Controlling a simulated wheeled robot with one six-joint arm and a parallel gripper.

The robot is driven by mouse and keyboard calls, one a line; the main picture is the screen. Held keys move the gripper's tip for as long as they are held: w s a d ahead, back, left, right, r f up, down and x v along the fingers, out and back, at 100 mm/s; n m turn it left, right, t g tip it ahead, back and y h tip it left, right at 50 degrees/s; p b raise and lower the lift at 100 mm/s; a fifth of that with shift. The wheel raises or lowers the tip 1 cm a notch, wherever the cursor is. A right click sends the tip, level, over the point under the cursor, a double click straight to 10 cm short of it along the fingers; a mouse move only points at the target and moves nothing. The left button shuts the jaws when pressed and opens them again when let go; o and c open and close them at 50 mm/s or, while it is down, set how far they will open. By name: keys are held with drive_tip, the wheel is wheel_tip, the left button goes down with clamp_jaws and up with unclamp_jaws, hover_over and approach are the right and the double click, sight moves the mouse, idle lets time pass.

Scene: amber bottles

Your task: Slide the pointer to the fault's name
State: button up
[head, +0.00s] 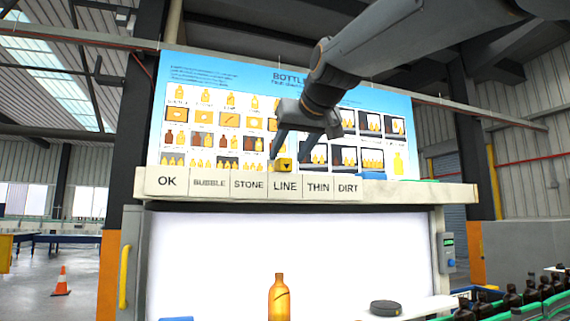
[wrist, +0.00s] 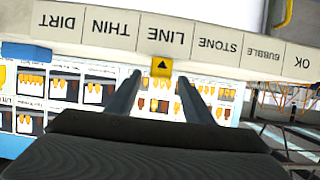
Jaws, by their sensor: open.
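The pointer (head: 284,165) is a small yellow block with a black triangle. It sits on the ledge above the LINE label (head: 285,186); in the wrist view the pointer (wrist: 162,68) shows beside the upside-down LINE label (wrist: 166,38). The label strip reads OK, BUBBLE, STONE, LINE, THIN, DIRT from left to right in the head view. An amber bottle (head: 279,299) stands before the bright panel, with a dark slanting line on its body. My gripper (head: 286,153) is open; in the wrist view its fingertips (wrist: 160,77) are apart on either side of the pointer, contact unclear.
A bottle fault chart (head: 215,77) stands behind the ledge. A dark round object (head: 385,308) rests on a white surface right of the bottle. Several dark bottles (head: 512,297) line the lower right.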

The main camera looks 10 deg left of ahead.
drive_tip(key=shift+v, duration=1.45)
